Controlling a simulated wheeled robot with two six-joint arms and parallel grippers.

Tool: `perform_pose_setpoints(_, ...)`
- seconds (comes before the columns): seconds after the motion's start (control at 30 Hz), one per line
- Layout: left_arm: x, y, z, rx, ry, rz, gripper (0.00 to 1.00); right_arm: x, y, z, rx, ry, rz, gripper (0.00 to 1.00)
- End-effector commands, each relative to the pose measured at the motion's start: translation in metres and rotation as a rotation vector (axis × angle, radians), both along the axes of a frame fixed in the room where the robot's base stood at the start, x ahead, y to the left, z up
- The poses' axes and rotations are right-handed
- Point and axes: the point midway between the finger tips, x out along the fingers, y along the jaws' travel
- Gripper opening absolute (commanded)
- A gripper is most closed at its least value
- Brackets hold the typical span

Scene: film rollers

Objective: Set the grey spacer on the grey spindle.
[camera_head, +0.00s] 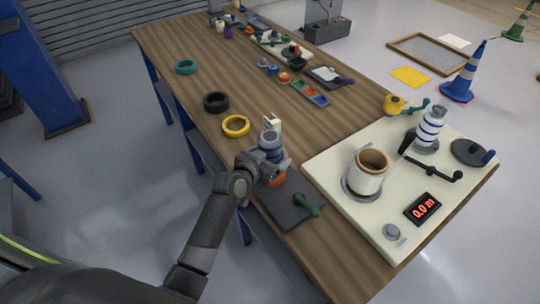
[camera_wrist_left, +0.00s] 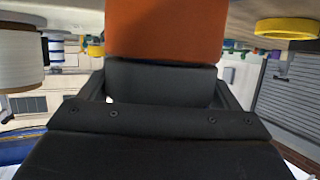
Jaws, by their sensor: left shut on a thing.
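My left gripper (camera_head: 272,170) is shut at the table's near edge. An orange thing (camera_head: 277,181) shows just below its jaws and fills the top middle of the left wrist view (camera_wrist_left: 165,30). A blue-grey stepped cylinder (camera_head: 270,143) rises right behind the jaws; whether it is one piece with the orange thing I cannot tell. No thing stands out surely as the grey spacer or the bare grey spindle. The cream board (camera_head: 325,165) bears a white roller with a tan rim (camera_head: 366,178) on a grey disc, and a white-and-blue roller (camera_head: 429,128). My right gripper is out of view.
Black (camera_head: 207,104), yellow (camera_head: 228,129) and teal (camera_head: 178,68) rings lie on the wooden table. A dark plate (camera_head: 285,212) with a green-handled piece lies beside my gripper. The board also holds a black lever (camera_head: 430,170), a dark disc (camera_head: 465,150) and a red display (camera_head: 423,209).

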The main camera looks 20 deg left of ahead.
Motion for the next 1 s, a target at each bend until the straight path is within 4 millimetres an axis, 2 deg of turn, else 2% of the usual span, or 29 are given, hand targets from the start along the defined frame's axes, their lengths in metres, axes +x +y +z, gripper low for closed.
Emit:
perform_pose_setpoints(0.17,0.000,0.000,0.001,0.000,-0.001,0.000,0.59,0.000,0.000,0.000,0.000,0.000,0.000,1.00)
perform_pose_setpoints(0.2,0.000,0.000,0.001,0.000,-0.001,0.000,0.88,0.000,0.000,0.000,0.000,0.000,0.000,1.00)
perform_pose_setpoints(0.3,0.000,0.000,0.001,0.000,-0.001,0.000,1.00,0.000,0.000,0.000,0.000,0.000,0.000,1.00)
perform_pose_setpoints(0.67,-0.006,0.002,0.001,-0.001,0.001,0.000,1.00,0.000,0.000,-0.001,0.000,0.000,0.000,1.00)
perform_pose_setpoints(0.77,-0.016,0.005,0.005,-0.001,0.000,0.001,1.00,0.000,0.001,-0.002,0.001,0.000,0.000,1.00)
perform_pose_setpoints(1.0,-0.052,0.015,0.018,0.001,-0.001,0.001,1.00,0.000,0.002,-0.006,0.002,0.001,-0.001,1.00)
